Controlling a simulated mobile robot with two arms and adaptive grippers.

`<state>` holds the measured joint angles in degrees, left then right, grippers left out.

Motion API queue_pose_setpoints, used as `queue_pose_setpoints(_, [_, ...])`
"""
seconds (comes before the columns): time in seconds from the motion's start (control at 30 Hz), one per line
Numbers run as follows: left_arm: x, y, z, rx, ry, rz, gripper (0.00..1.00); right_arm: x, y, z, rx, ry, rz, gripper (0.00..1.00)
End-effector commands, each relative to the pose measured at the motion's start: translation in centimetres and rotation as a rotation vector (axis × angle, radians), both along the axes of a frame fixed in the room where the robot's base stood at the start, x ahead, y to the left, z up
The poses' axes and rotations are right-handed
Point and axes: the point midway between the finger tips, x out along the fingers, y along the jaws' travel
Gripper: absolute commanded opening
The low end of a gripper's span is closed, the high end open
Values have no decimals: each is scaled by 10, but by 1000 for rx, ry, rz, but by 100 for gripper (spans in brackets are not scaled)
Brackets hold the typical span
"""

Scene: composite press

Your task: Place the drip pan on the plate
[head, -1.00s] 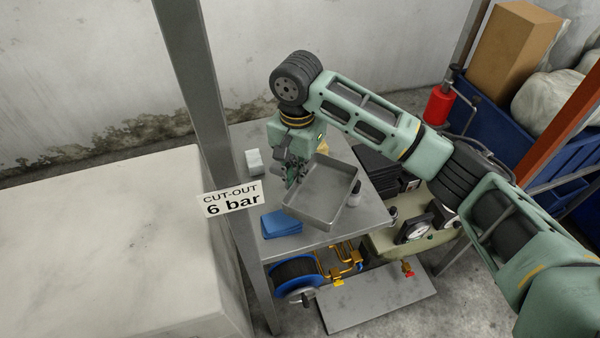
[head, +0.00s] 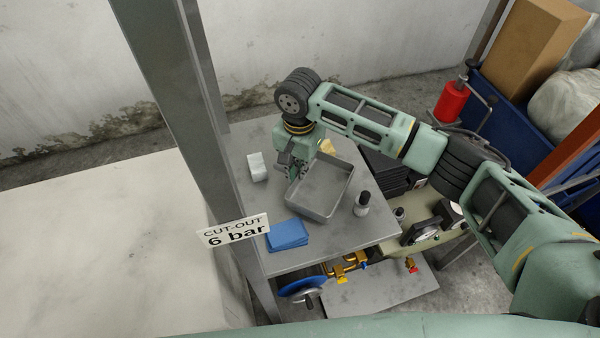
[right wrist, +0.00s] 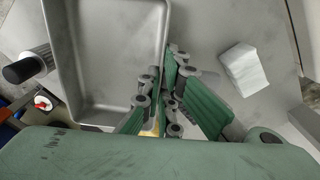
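The drip pan (head: 321,194) is a shallow grey rectangular tray with raised walls, over the grey tabletop. My right gripper (head: 298,172) is at its left wall, with fingers closed on the rim. In the right wrist view the empty pan (right wrist: 105,60) fills the upper left, and the right gripper's fingers (right wrist: 167,85) come together at its wall, one on each side. Whether the pan touches the tabletop is unclear. A flat grey surface (head: 385,293) lies low below the table's front edge; I cannot tell if it is the plate. My left gripper is out of view.
A grey post (head: 185,100) with a "CUT-OUT 6 bar" sign (head: 233,231) stands left. A gauge unit (head: 425,232) is right.

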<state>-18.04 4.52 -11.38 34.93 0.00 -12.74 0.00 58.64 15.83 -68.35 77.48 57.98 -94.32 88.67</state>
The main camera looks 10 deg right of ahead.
Motion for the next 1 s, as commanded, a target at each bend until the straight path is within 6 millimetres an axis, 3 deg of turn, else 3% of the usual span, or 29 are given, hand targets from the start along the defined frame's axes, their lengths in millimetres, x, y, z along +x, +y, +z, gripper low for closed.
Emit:
queue_pose_setpoints(0.2, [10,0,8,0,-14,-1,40,0,0,-26,-2,1,1,0])
queue_pose_setpoints(0.4, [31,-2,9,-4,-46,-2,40,0,0,-29,0,0,1,0])
queue_pose_setpoints(0.57, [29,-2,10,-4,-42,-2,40,0,0,-31,0,1,1,0])
queue_pose_setpoints(0.7, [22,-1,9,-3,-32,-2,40,0,0,-31,0,1,1,12])
queue_pose_setpoints(1.0, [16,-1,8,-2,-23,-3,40,0,0,-30,-1,1,1,12])
